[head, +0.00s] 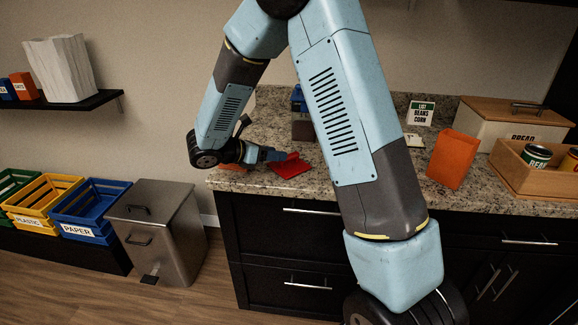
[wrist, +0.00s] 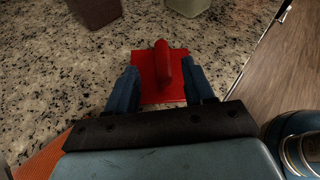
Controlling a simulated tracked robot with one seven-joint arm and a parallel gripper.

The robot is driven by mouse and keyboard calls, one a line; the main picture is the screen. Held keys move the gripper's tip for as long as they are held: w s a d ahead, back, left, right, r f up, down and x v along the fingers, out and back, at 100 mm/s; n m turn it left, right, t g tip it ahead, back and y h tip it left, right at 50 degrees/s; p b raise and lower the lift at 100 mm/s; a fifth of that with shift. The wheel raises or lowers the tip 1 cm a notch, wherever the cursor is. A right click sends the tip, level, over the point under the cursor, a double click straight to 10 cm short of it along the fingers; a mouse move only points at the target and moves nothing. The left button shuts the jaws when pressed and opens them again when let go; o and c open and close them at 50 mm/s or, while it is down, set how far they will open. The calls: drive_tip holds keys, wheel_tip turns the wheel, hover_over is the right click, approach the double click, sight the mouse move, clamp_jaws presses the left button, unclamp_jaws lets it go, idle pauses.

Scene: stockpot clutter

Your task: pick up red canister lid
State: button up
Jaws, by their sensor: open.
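The red canister lid (head: 291,168) lies on the granite counter near its front edge. It is a flat square plate with a raised handle. In the wrist view the lid (wrist: 149,92) sits between and beyond the two blue fingers of my gripper (wrist: 160,88), its handle upright between them. The fingers are apart, one on each side of the lid, with nothing clamped. In the head view my gripper (head: 272,155) is low over the counter at the lid's left side. I cannot tell whether a finger touches the lid.
A dark brown canister (wrist: 95,10) and a greenish one (wrist: 188,6) stand beyond the lid. An orange thing (wrist: 42,155) is near my left finger. The counter's edge runs along the right in the wrist view. An orange box (head: 453,158) and a wooden tray (head: 520,180) stand farther right.

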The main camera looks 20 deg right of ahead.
drive_tip(key=shift+x, duration=2.95)
drive_tip(key=shift+s+f, duration=0.15)
drive_tip(key=shift+f, duration=0.05)
drive_tip(key=shift+c, duration=0.4)
clamp_jaws()
